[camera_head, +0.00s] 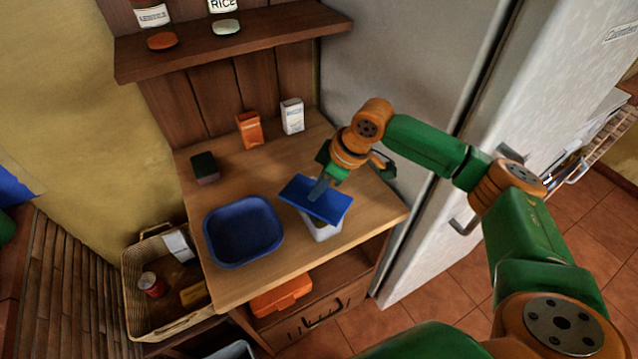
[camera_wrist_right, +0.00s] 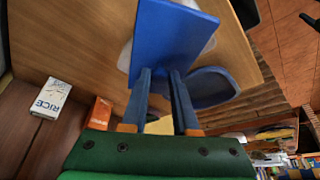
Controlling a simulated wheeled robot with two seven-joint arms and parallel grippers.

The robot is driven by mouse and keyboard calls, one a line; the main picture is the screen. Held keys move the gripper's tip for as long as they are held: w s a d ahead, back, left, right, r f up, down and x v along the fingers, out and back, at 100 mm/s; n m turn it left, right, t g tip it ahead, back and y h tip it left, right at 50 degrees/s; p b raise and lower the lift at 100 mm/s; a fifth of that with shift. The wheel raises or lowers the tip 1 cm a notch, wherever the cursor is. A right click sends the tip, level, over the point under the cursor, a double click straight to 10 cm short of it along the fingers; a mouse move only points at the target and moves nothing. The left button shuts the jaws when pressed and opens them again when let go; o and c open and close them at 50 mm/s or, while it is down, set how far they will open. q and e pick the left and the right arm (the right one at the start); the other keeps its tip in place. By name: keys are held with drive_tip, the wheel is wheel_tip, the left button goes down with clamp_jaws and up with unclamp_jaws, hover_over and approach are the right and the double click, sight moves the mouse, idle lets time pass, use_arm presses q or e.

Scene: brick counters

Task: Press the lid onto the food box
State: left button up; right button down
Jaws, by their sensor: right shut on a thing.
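The blue lid (camera_head: 318,197) is a flat rectangle over the white food box (camera_head: 323,229) on the wooden counter. My right gripper (camera_head: 316,192) is shut on the lid's edge. The lid looks tilted and covers most of the box, whose lower wall shows beneath it. I cannot tell whether lid and box touch. In the right wrist view the lid (camera_wrist_right: 172,40) is between the fingertips (camera_wrist_right: 160,75), and a little of the white box (camera_wrist_right: 126,54) shows behind it. My left gripper is not in view.
A blue basin (camera_head: 243,231) stands just left of the box. A dark green sponge (camera_head: 205,167), an orange carton (camera_head: 249,130) and a white carton (camera_head: 292,116) stand farther back. A wicker basket (camera_head: 142,262) is at lower left; the fridge (camera_head: 405,60) is at right.

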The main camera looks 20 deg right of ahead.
idle(0.4)
drive_tip(key=shift+f+p, duration=0.1)
drive_tip(key=shift+p, duration=0.35)
idle(0.3)
drive_tip(key=shift+p, duration=0.45)
drive_tip(key=shift+c, duration=0.6)
unclamp_jaws()
drive_tip(key=shift+f, duration=0.1)
